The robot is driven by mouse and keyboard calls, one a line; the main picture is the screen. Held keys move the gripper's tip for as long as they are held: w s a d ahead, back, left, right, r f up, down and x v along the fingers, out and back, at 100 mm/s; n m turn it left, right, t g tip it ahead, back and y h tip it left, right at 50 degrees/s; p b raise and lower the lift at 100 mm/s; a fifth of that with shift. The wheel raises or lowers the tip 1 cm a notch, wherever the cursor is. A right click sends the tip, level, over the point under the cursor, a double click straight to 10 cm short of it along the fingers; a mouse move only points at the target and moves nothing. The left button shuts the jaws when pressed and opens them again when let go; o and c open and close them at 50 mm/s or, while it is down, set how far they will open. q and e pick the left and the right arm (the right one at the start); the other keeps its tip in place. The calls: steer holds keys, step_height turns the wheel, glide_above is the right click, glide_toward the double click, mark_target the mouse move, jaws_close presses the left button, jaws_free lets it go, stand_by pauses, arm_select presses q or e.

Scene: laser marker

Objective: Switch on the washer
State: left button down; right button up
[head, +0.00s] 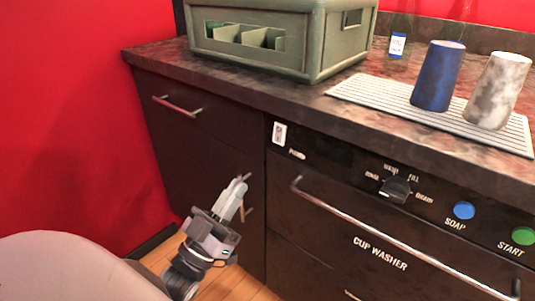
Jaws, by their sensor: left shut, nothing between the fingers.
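The cup washer (383,234) is a dark front built under the counter, with a long metal handle bar (360,220). Its panel has a white power switch (279,134) at the left, a black dial (395,188) marked rinse, wash, fill and drain, a blue soap button (464,210) and a green start button (523,236). My left gripper (239,184) is shut and empty, in front of the cabinet, below and left of the power switch and apart from it. I cannot tell which way the switch is set. My right gripper is not in view.
A green crate (315,47) stands on the counter (290,98). A blue cup (438,76) and a mottled white cup (498,90) stand upside down on a ribbed mat (365,90). A drawer handle (177,106) sticks out at the left.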

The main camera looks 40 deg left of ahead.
mark_target(278, 137)
arm_select(q)
steer(key=shift+w+d+r+b, duration=0.2)
steer(key=shift+w+r, duration=0.4)
steer(key=shift+w, duration=1.05)
steer(key=shift+w+d+r+b, duration=0.15)
steer(key=shift+w+r, duration=0.5)
steer(key=shift+w, duration=1.05)
steer(key=shift+w+d+r+b, duration=0.15)
steer(key=shift+w+r, duration=0.45)
steer(key=shift+w, duration=1.05)
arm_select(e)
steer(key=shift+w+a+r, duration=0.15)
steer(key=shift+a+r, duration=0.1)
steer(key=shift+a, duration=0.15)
arm_select(q)
steer(key=shift+a, duration=0.1)
